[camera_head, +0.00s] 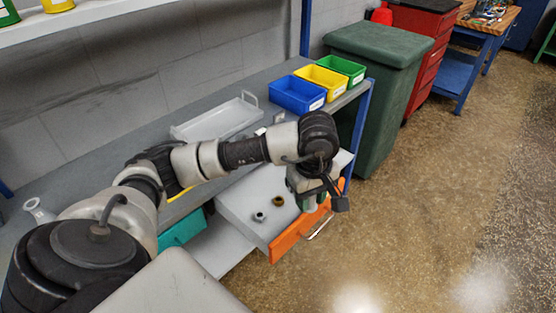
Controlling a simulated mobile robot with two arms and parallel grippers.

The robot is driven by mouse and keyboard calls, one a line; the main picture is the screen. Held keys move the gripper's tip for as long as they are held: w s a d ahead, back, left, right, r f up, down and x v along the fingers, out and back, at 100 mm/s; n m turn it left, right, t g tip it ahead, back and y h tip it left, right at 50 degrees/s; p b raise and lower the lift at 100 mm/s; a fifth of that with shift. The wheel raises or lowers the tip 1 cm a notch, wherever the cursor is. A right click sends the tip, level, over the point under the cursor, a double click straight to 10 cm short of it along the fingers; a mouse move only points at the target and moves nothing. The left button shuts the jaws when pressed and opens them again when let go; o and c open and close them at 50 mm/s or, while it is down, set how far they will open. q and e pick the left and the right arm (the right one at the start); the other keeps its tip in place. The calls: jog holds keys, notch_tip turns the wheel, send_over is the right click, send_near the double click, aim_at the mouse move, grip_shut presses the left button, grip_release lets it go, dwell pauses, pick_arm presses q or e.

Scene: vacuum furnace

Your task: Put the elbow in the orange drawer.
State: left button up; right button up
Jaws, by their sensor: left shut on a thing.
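The orange drawer (284,242) is pulled out from under the grey bench, its orange front facing the floor side. Inside its grey tray lie a small grey metal part (259,216) and a small brass-coloured part (278,201). My left gripper (325,201) is over the drawer's right front corner, pointing down. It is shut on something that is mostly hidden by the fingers. I cannot tell its shape, so I cannot confirm that it is the elbow. My right gripper is not in view.
A pale fitting (38,211) lies at the far left. A teal drawer front (182,230) is left of the orange one. A green bin (378,95) stands right.

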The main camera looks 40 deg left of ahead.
aim_at(291, 216)
pick_arm(q)
jog(key=w+a+f+n+b, duration=0.1)
jog(key=n, duration=0.2)
jog(key=w+a+f+n+b, duration=0.1)
jog(key=f+n+b, duration=0.1)
jog(key=n, duration=0.1)
jog(key=w+a+f+n+b, duration=0.1)
jog(key=w+a+f+n, duration=0.1)
jog(key=n, duration=0.2)
jog(key=shift+b, duration=0.35)
jog(key=w+a+f+n+b, duration=0.1)
jog(key=f+n, duration=0.3)
jog(key=w+a+f+n+b, duration=0.1)
jog(key=a+f+n+b, duration=0.1)
jog(key=f+n, duration=0.2)
jog(key=w+a+f+n+b, duration=0.1)
jog(key=a+f+n+b, duration=0.1)
jog(key=f+n, duration=0.2)
notch_tip(291, 216, down, 2)
jog(key=shift+a+f, duration=0.1)
jog(key=shift+s, duration=0.1)
jog(key=o, duration=1)
